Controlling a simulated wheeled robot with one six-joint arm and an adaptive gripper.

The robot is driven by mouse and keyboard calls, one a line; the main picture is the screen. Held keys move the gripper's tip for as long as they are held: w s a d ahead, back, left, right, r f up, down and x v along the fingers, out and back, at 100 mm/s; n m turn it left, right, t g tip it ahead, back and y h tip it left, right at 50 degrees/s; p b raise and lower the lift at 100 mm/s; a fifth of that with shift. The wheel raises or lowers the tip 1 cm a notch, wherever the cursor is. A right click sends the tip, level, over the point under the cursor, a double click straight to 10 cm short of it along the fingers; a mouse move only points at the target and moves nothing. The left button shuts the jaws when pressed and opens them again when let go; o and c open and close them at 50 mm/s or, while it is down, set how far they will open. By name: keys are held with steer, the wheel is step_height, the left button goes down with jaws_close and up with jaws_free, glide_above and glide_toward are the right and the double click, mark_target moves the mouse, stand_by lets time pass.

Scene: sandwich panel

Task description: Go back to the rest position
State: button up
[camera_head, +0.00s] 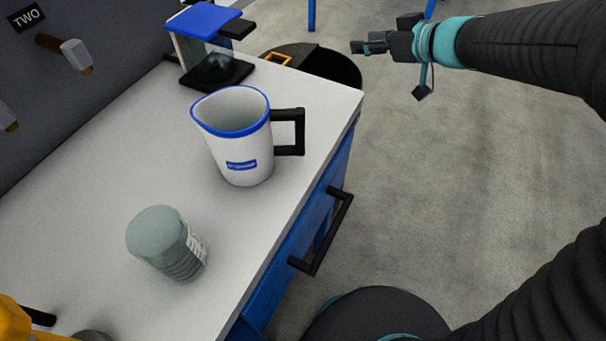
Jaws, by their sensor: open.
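My gripper (374,44) is at the upper right, above the bare floor beside the workbench. It is small and dark in this view, points left, and is open with nothing seen in it. My arm reaches in from the right edge, clear of the bench. It is apart from the things on the bench top.
On the white workbench (90,225) stand a white jug (235,150) with blue rim, a grey-lidded jar (165,245) and a blue-topped clear container (205,50). A black drawer handle (325,235) juts from the front. Grey floor (450,190) is open to the right.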

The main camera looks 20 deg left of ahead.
steer(key=shift+v, duration=1.25)
steer(key=w+d+f+m+t+h, duration=0.2)
steer(key=w+d+t+h, duration=0.45)
steer(key=d, duration=0.35)
steer(key=s+d+f+m+g+h, duration=0.1)
steer(key=s+d+m+h, duration=0.15)
steer(key=d, duration=0.25)
steer(key=s+d+f+m+g+h, duration=0.1)
steer(key=s+d+m+h, duration=0.15)
steer(key=d, duration=0.35)
steer(key=s+d+f+m+g+h, duration=0.25)
steer(key=s+d+g, duration=0.2)
steer(key=s, duration=0.75)
steer(key=s+m+y, duration=0.2)
steer(key=s+m, duration=0.1)
steer(key=s, duration=1.1)
steer(key=shift+s+r, duration=0.15)
steer(key=shift+r, duration=0.15)
